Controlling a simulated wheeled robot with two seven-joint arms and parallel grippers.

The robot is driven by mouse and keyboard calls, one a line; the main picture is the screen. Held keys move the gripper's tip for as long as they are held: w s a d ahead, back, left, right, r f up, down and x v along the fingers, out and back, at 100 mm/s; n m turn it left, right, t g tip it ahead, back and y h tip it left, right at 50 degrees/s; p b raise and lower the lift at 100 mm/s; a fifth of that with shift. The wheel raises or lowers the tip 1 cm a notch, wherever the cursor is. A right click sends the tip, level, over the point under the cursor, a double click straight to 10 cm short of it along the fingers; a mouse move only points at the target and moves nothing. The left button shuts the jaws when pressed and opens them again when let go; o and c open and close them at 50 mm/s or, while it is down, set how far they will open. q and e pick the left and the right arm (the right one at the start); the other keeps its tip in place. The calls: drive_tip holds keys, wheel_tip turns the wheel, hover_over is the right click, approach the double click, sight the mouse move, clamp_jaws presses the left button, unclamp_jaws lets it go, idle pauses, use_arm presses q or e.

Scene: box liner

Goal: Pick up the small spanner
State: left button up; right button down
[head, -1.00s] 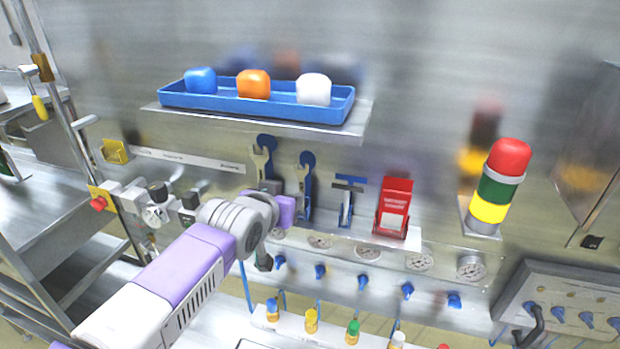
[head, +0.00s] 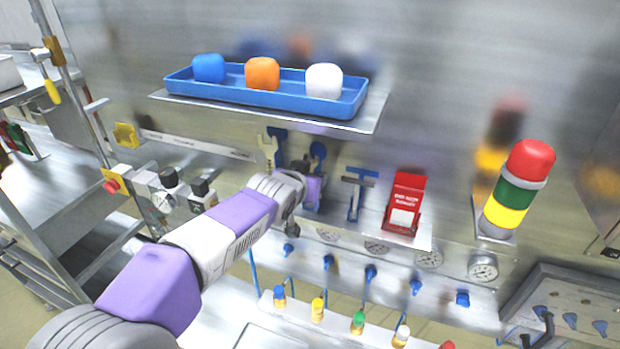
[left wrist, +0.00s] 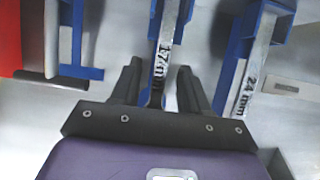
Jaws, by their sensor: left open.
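The small spanner (left wrist: 165,42), marked 17 mm, hangs upright on a blue holder on the steel wall. In the left wrist view it runs down between the two fingers of my left gripper (left wrist: 160,82), which is open around its lower part. Whether a finger touches it I cannot tell. In the head view my left gripper (head: 312,188) covers most of this spanner. The larger spanner (head: 268,148), marked 24 mm, hangs to its left in the head view and to its right in the left wrist view (left wrist: 258,55). My right gripper is out of view.
A shelf with a blue tray (head: 270,95) juts out above. Gauges and blue valves (head: 370,272) sit below. A signal tower (head: 515,190) stands at right.

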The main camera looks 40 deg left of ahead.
use_arm(q)
drive_tip(key=shift+w+f, duration=0.1)
drive_tip(key=shift+w, duration=0.2)
drive_tip(key=c, duration=0.5)
drive_tip(key=shift+s, duration=0.15)
clamp_jaws()
